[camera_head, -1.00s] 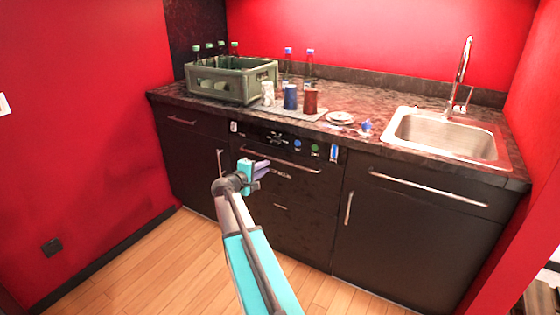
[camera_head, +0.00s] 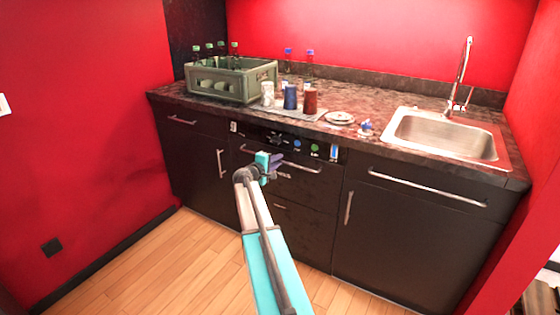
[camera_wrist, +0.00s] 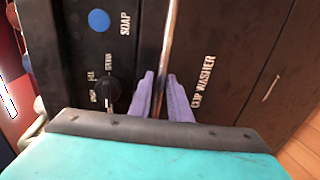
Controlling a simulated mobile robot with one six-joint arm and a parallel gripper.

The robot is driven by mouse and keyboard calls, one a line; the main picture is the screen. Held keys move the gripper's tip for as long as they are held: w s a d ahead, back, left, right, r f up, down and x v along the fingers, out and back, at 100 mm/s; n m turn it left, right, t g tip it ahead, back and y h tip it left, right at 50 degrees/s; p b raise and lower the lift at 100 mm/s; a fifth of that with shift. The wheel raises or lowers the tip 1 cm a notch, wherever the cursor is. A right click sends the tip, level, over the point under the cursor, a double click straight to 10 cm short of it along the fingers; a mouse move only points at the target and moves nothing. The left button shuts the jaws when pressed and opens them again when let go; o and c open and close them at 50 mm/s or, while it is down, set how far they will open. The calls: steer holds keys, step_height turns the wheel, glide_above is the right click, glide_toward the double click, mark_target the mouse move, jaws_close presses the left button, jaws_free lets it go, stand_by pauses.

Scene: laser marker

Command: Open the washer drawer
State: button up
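The washer drawer is a black front labelled "CUP WASHER" in the wrist view (camera_wrist: 228,75). In the head view its long metal handle (camera_head: 305,166) runs across the top of the closed front. My gripper (camera_head: 279,167) is at the left part of this handle. In the wrist view the handle bar (camera_wrist: 167,35) runs between the purple fingers of my gripper (camera_wrist: 161,78). The fingers look parted, with a gap beside the bar. The gripper's palm hides the nearer end of the bar.
Above the drawer is a panel with a knob (camera_wrist: 102,92) and a blue button (camera_wrist: 99,20). The counter (camera_head: 385,152) bears a green bottle crate (camera_head: 232,88), cups and a sink (camera_head: 440,135). The floor (camera_head: 150,260) in front is clear.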

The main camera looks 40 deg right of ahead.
steer(key=shift+w+d, duration=0.1)
steer(key=shift+d, duration=0.15)
jaws_close()
